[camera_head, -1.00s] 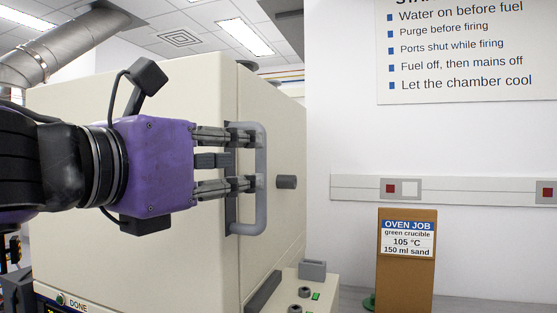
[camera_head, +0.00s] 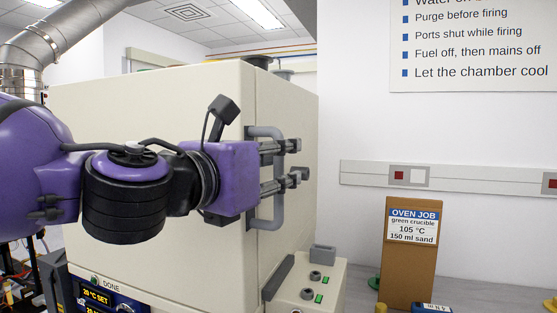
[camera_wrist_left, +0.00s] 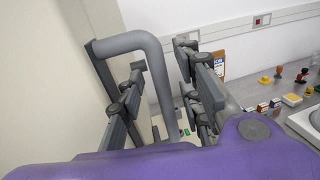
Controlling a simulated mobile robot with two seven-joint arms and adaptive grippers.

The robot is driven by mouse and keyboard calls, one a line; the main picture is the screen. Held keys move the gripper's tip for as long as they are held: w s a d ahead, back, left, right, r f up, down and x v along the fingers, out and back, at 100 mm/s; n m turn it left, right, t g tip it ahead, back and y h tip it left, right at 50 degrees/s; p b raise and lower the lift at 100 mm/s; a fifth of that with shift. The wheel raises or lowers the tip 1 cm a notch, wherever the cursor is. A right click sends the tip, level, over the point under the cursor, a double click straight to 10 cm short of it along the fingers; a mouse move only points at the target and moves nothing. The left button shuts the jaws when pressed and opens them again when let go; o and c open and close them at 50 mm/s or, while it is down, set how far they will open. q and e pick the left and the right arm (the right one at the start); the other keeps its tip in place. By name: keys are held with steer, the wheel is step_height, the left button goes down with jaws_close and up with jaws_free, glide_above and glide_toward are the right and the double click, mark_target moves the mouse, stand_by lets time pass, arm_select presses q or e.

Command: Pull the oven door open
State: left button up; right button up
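The oven (camera_head: 150,180) is a large cream box with a pale front face. No gap shows along its door edge, so the door looks shut. A grey bracket-shaped door handle (camera_head: 278,212) stands upright near the front's right edge. My purple left gripper (camera_head: 297,161) is at the handle, its dark fingers reaching across the bar and a little past it. In the left wrist view the handle (camera_wrist_left: 158,75) runs between the two spread fingers (camera_wrist_left: 165,95), with a visible space to the right finger. Contact cannot be told. My right gripper is not in view.
A control panel (camera_head: 100,297) sits below the oven front. A low cream unit with knobs (camera_head: 306,290) stands right of it. A brown job card stand (camera_head: 410,265) is on the bench farther right. In the left wrist view, several small items lie on the bench at right.

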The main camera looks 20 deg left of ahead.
arm_select(q)
steer(key=shift+w+d+f, duration=0.1)
steer(key=shift+w+d, duration=0.05)
steer(key=shift+w, duration=0.35)
steer(key=shift+c, duration=0.2)
jaws_close()
